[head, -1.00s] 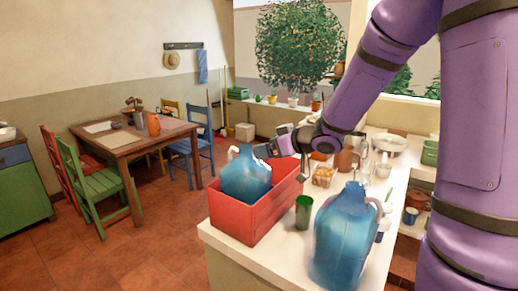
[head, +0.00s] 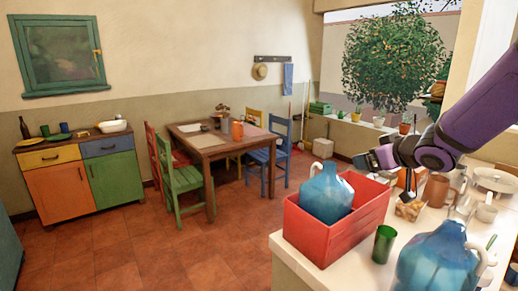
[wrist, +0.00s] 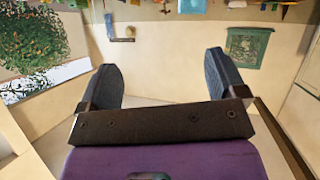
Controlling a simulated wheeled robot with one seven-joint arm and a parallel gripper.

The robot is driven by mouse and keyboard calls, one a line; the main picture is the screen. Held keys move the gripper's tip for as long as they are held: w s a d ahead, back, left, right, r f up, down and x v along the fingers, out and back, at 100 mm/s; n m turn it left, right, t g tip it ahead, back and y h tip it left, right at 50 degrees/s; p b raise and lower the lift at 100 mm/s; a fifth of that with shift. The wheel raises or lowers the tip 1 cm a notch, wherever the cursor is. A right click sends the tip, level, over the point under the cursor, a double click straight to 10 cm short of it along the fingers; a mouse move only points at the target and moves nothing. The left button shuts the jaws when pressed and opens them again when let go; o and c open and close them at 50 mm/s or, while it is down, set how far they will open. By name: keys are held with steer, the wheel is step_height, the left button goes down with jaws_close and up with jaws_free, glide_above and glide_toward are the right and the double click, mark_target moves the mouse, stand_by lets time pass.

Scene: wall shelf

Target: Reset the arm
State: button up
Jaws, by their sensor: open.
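My gripper (head: 372,160) is at the end of my purple arm, above the back end of the red crate in the head view. In the wrist view my gripper (wrist: 162,82) shows two dark fingers spread wide with nothing between them. A blue jug (head: 327,194) stands in the red crate (head: 335,243) on the white counter. My gripper is apart from this jug. Part of my arm lies outside the head view on the right.
A second blue jug (head: 437,262) and a green cup (head: 384,244) stand on the counter (head: 300,263). A brown pitcher (head: 436,190) and other dishes stand behind. A wooden table (head: 205,141) with chairs is at the back left. The tiled floor (head: 150,245) is open.

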steer(key=s+d+r+m+g+h, duration=0.1)
steer(key=s+d+r+m+h, duration=0.15)
steer(key=s, duration=0.35)
steer(key=s+d+r+m+g+h, duration=0.1)
steer(key=s+r+m+h, duration=0.1)
steer(key=s+r+h, duration=0.3)
steer(key=s+a+f+g+y, duration=0.1)
steer(key=s+a+g+y, duration=0.1)
steer(key=s, duration=0.7)
steer(key=s+a+f+g+y, duration=0.1)
steer(key=s+a+g+y, duration=0.1)
steer(key=s, duration=0.8)
steer(key=shift+a+m+g, duration=0.35)
steer(key=shift+g, duration=0.15)
